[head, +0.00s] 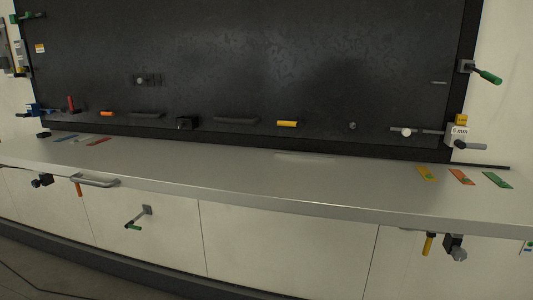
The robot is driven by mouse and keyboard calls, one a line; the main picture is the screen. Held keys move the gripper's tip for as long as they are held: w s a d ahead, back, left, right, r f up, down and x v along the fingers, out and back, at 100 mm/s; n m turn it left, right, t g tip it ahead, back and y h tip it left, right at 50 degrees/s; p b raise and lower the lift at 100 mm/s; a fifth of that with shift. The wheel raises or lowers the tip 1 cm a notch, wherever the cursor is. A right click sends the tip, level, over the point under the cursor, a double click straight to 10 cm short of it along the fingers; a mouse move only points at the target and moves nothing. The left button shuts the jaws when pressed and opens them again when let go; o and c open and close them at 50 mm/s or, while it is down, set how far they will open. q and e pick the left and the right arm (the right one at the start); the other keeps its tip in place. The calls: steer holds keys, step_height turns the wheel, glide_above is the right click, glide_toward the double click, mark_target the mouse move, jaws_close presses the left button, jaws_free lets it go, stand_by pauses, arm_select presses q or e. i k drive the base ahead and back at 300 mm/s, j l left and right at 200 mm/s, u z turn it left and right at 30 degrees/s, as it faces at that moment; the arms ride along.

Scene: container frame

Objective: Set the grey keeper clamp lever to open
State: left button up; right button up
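A grey-handled lever (472,146) sticks out to the right at the lower right of the dark panel, just below a white block marked 5 mm (459,131). It lies about level and looks like the grey clamp lever, but the label is too small to confirm. Another small lever with a grey arm and green tip (134,224) hangs on the cream front below the shelf. I cannot tell from this view whether either one is set open or closed. Neither of my grippers is in view.
The grey shelf (260,178) runs across the picture and is mostly clear. A green-handled lever (488,76) is at upper right. A bar handle (95,181) juts out at the shelf's left front.

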mark_target(458, 142)
steer(key=z, duration=1.3)
steer(key=i+l+z, duration=0.6)
steer(key=z, duration=0.2)
steer(key=i+l+z, duration=0.6)
steer(key=i+z, duration=0.65)
steer(key=i+u, duration=0.4)
steer(key=i, duration=0.15)
steer(key=i+l+u, duration=0.4)
steer(key=i+j, duration=0.1)
steer(key=i, duration=0.05)
